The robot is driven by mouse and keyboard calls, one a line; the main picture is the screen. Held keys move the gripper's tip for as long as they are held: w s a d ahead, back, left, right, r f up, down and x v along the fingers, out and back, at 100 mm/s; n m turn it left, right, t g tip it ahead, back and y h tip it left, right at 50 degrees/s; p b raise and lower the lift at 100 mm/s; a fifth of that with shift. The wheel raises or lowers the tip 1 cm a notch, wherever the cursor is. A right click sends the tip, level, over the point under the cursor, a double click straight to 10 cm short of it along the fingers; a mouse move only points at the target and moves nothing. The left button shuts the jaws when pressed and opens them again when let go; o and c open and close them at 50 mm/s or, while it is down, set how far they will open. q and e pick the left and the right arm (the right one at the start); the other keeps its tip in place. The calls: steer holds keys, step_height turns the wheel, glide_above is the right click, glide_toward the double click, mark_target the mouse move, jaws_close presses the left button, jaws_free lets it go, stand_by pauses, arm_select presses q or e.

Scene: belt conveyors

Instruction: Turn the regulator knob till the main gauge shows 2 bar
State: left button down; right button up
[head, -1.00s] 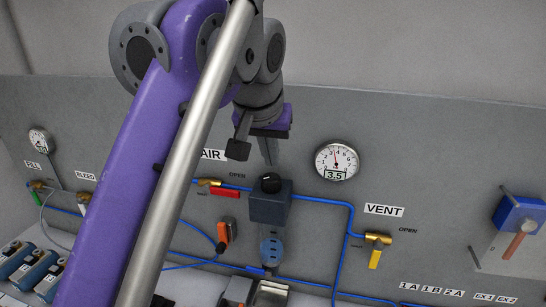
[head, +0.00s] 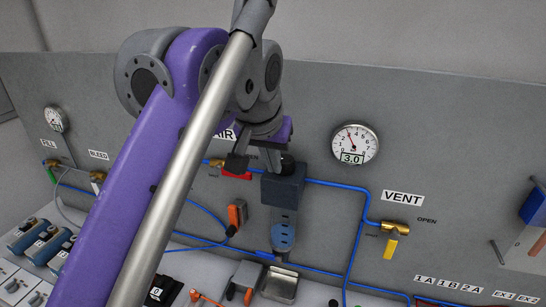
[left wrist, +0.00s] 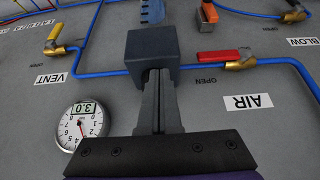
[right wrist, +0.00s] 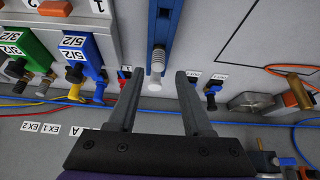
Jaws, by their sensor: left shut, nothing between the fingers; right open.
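The regulator is a dark grey-blue block (head: 283,188) on the panel, with a black knob (head: 287,163) on top, partly hidden by my left gripper. The round white main gauge (head: 355,144) right of it shows 3.0 on its digital readout; the left wrist view also shows this gauge (left wrist: 82,127). My left gripper (head: 272,161) is at the knob, its fingers shut together with nothing visible between them. In the left wrist view the fingertips (left wrist: 158,74) end at the regulator block (left wrist: 152,50) and hide the knob. My right gripper (right wrist: 156,76) is open and empty, away from the regulator.
A red-handled valve (head: 235,174) sits left of the regulator, and the yellow-handled VENT valve (head: 391,246) to the right. Blue tubing (head: 330,184) crosses the panel. A blue cylinder with a rod (right wrist: 160,35) lies ahead of my right gripper. Panel around the main gauge is clear.

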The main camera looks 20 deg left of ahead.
arm_select(q)
steer(key=shift+w+d+r, duration=0.1)
steer(key=shift+w+d, duration=0.05)
steer(key=shift+w, duration=0.2)
arm_select(e)
steer(key=shift+w+r, duration=0.15)
steer(key=shift+r, duration=0.2)
stand_by(0.4)
arm_select(q)
steer(key=shift+p, duration=0.35)
arm_select(e)
steer(key=shift+r, duration=0.15)
arm_select(q)
steer(key=shift+s+d+p, duration=0.1)
steer(key=shift+d+p, duration=0.5)
steer(key=shift+p, duration=0.15)
arm_select(e)
steer(key=shift+w+r, duration=0.4)
steer(key=shift+r, duration=0.2)
steer(key=shift+w+r, duration=0.35)
steer(key=shift+r, duration=0.25)
arm_select(q)
steer(key=shift+s, duration=0.3)
arm_select(e)
steer(key=shift+w, duration=0.1)
